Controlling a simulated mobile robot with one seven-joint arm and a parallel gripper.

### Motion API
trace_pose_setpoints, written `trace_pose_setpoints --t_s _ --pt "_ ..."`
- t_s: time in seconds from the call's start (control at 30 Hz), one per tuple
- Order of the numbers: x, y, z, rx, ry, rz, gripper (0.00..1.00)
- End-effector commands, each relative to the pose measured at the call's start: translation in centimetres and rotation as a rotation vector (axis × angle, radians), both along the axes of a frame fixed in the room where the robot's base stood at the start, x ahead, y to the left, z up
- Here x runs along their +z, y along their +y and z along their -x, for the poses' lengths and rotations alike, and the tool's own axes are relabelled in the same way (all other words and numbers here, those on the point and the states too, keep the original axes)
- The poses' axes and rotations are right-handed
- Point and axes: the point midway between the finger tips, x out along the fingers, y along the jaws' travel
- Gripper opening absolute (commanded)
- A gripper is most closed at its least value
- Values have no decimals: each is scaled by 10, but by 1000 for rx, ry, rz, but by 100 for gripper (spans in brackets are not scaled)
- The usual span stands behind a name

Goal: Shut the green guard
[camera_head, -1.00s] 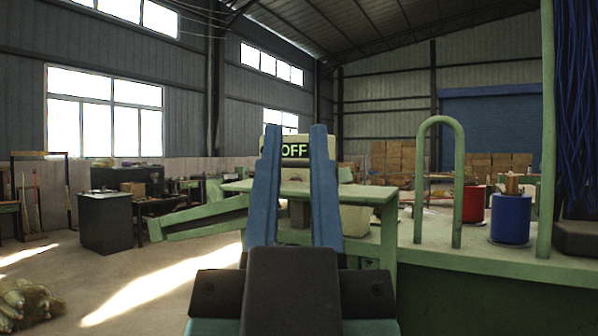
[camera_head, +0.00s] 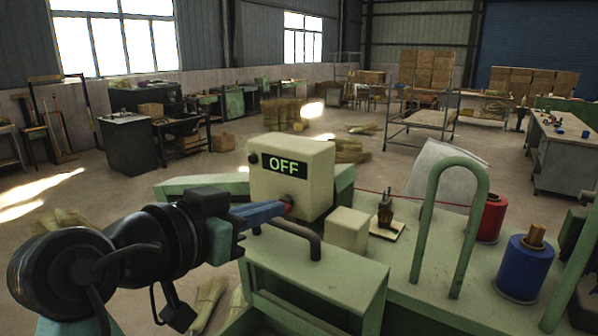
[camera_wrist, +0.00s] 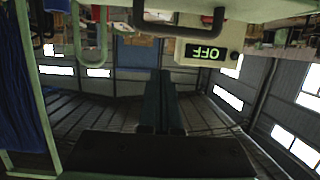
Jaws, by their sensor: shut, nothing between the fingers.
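A green, table-like panel (camera_head: 335,270) with a dark bar handle (camera_head: 308,238) stands at lower centre in the head view. I take it for the guard, but cannot tell how far open it is. The handle also shows at the top of the wrist view (camera_wrist: 180,30). My gripper (camera_head: 280,209) is shut and empty, its blue fingers pointing right, in front of the lower part of the cream OFF box (camera_head: 320,190) and close to the handle. I cannot tell whether they touch anything. In the wrist view the fingers (camera_wrist: 162,75) lie close together.
A green hoop (camera_head: 433,210) stands on the bench at right, near a blue spool (camera_head: 525,265) and a red spool (camera_head: 490,220). A small cream block (camera_head: 347,230) sits behind the panel. The floor at left is mostly open.

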Motion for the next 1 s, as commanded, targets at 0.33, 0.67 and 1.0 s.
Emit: trace_pose_setpoints --t_s 0.33,0.67,1.0 --pt "-2 -15 -17 -34 27 -3 0" --pt "-18 -55 -74 -33 27 -2 0" --pt "-43 -39 -53 -27 23 -4 0"
